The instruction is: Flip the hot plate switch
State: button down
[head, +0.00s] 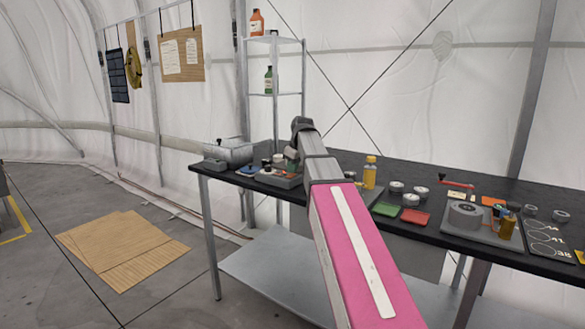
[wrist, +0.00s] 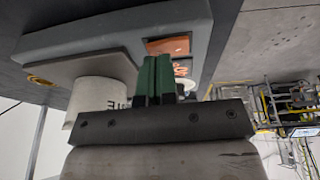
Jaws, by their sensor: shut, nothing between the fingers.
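The hot plate is a grey box (wrist: 120,28) with a flat plate on it, close in front of the wrist camera. An orange-red switch (wrist: 168,46) is set in its face. My gripper (wrist: 155,62) has green fingertips pressed together with nothing held between them. The tips overlap the switch's lower edge in the wrist view; I cannot tell whether they touch it. A white container (wrist: 98,100) with dark lettering is beside the fingers, partly hidden by the gripper. In the head view, the hot plate (head: 284,181) sits near the left end of the black table, partly behind my arm.
The black table (head: 345,197) also holds a yellow bottle (head: 370,172), green and red trays (head: 415,216) and a grey device (head: 468,214) to the right. A shelf rack (head: 274,95) stands behind.

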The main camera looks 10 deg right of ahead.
jog(key=shift+w+d+f, duration=0.25)
jog(key=shift+d+f, duration=0.05)
jog(key=shift+f, duration=0.25)
jog(key=shift+s+f, duration=0.1)
jog(key=shift+s, duration=0.1)
